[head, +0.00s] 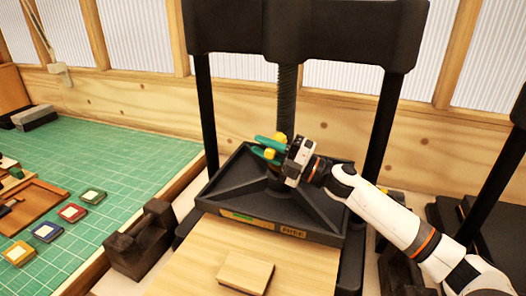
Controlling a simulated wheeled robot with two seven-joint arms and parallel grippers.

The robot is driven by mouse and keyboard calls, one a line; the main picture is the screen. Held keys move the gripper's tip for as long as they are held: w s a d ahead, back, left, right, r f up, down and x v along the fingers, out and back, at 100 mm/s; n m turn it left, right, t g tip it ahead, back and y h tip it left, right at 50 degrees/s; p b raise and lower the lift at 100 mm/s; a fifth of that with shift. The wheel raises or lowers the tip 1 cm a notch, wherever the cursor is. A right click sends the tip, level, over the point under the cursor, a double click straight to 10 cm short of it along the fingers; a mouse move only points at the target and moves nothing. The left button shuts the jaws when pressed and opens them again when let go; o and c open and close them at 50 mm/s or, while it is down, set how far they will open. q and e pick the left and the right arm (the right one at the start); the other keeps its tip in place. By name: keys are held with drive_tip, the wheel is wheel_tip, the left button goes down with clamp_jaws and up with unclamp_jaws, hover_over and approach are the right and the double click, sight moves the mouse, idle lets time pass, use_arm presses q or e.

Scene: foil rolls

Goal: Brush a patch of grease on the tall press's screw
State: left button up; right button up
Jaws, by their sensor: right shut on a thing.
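The tall press (305,30) stands in the middle of the head view, with a black crossbeam and two black posts. Its dark threaded screw (287,92) runs down from the crossbeam towards the black ribbed plate (235,190). No grease patch can be made out. My left gripper is not in view.
A light wooden block (245,272) lies on a pale board in front of the press. A dark block-like stand (140,240) is to its left. A green mat (110,150) holds several small coloured tiles and a brown wooden tray (35,200). Another black frame stands at right.

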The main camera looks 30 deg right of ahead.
drive_tip(key=shift+w+d, duration=0.65)
drive_tip(key=shift+d, duration=0.1)
idle(0.8)
drive_tip(key=shift+r, duration=0.15)
wheel_tip(320, 180, up, 9)
drive_tip(key=p, duration=0.7)
drive_tip(key=shift+r, duration=0.2)
idle(4.5)
